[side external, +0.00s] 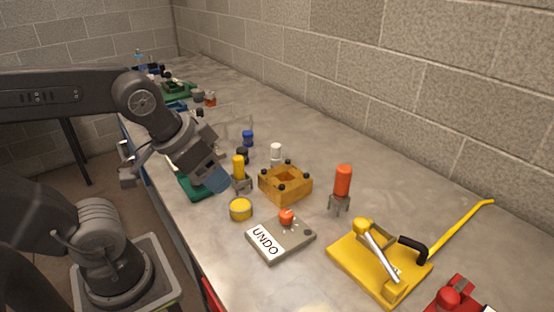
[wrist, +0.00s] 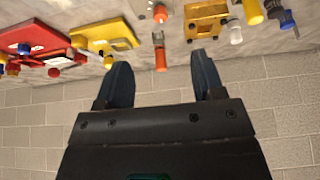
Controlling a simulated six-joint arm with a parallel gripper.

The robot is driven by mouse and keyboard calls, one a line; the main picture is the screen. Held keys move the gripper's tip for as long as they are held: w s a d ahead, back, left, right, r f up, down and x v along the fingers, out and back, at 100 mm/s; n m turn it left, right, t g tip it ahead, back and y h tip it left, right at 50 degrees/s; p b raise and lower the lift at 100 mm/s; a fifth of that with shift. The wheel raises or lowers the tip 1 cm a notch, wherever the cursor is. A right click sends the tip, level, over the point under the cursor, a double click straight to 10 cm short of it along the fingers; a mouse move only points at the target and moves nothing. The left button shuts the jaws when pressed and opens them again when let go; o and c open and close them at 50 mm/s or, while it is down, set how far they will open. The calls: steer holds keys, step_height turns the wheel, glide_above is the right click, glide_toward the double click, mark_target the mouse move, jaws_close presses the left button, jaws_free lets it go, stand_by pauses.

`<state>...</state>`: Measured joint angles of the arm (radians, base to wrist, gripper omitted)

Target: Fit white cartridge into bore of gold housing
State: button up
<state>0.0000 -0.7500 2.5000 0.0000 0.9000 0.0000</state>
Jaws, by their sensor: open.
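The gold housing (side external: 285,187) is a squat block with several black knobs on top. It sits on the counter in the middle of the side external view and shows at the top of the wrist view (wrist: 204,23). The white cartridge (side external: 276,152) stands upright just behind the housing, apart from it; it also shows in the wrist view (wrist: 235,34). My gripper (side external: 217,184) is left of the housing, above the counter. In the wrist view my gripper (wrist: 163,80) has its two blue fingers spread wide with nothing between them. The inside of the bore is not clearly visible.
A yellow cylinder (side external: 238,167) stands on a grey stand close to my gripper. An orange cylinder (side external: 343,181) stands right of the housing. An UNDO box (side external: 281,240) and a yellow lever press (side external: 370,266) lie in front. The block wall (side external: 440,80) bounds the counter's back.

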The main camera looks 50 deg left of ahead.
steer(key=shift+o, duration=0.6)
steer(key=w+a+r+m+g, duration=0.1)
steer(key=w+a+r+m, duration=0.25)
steer(key=w, duration=0.35)
steer(key=m+g+y, duration=0.1)
steer(key=m+g, duration=0.4)
steer(key=m, duration=0.7)
glide_above(276, 145)
steer(key=d, duration=0.1)
step_height(276, 145, down, 8)
steer(key=f, duration=0.9)
steer(key=a+f, duration=0.1)
steer(key=f, duration=0.3)
steer(key=shift+a+f, duration=0.1)
steer(key=shift+f, duration=0.25)
